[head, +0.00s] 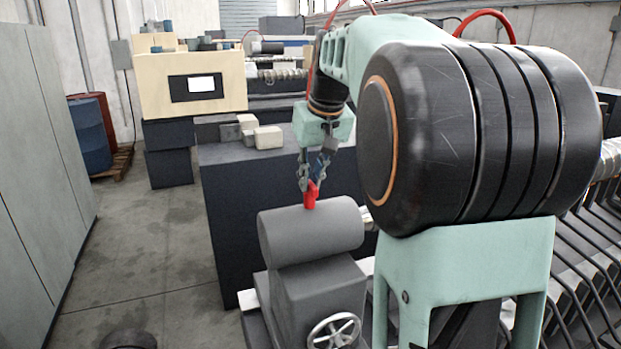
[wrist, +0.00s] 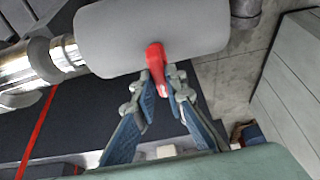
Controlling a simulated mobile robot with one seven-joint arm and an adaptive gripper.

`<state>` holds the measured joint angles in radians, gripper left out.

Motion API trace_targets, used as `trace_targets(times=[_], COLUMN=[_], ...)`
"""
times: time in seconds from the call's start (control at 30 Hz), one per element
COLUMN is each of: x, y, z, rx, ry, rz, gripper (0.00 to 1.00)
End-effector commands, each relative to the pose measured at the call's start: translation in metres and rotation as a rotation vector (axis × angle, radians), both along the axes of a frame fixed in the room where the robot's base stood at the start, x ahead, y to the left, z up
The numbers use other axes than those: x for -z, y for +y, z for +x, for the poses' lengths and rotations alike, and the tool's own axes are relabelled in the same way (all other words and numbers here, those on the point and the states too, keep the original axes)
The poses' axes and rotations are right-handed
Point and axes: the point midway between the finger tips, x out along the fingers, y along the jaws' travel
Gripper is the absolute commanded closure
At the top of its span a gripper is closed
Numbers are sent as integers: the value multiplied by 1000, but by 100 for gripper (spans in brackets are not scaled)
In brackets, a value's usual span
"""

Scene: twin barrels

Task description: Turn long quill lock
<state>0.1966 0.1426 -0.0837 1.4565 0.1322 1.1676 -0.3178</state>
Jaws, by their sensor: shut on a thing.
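The quill lock is a small red lever (head: 310,196) standing on top of a grey horizontal cylinder (head: 305,236) in the head view. In the wrist view the red lever (wrist: 155,62) sticks out from the side of the same grey cylinder (wrist: 120,35). My gripper (head: 314,184) is above the cylinder with its fingers at the lever. In the wrist view my gripper (wrist: 160,85) has its blue-padded fingers on both sides of the lever's free end, shut on it. The fingertips partly cover the lever.
A handwheel (head: 334,331) sits on the grey housing below the cylinder. A metal spindle (wrist: 35,68) joins the cylinder's end. Beige and grey blocks (head: 262,137) lie on the dark bench behind.

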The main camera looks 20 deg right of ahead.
Motion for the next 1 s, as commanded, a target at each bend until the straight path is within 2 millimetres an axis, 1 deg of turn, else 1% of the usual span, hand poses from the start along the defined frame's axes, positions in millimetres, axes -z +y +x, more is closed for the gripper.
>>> trace_targets(times=[0.07, 0.1, 0.23, 0.27, 0.5, 0.63, 0.77, 1.0], x=[0, 0, 0, 0, 0, -8, -28, -75], y=[0, 0, 0, 0, 0, 0, 0, -1], z=[0, 0, 0, 0, 0, -2, -10, -30], rx=[-1, -1, -1, -1, 0, 0, 1, 1], ry=[1, 1, 1, 1, 0, -2, -4, -3], rz=[-2, -2, -1, -1, -1, -1, -2, -2], gripper=[100, 86, 72, 71, 71, 71, 71, 71])
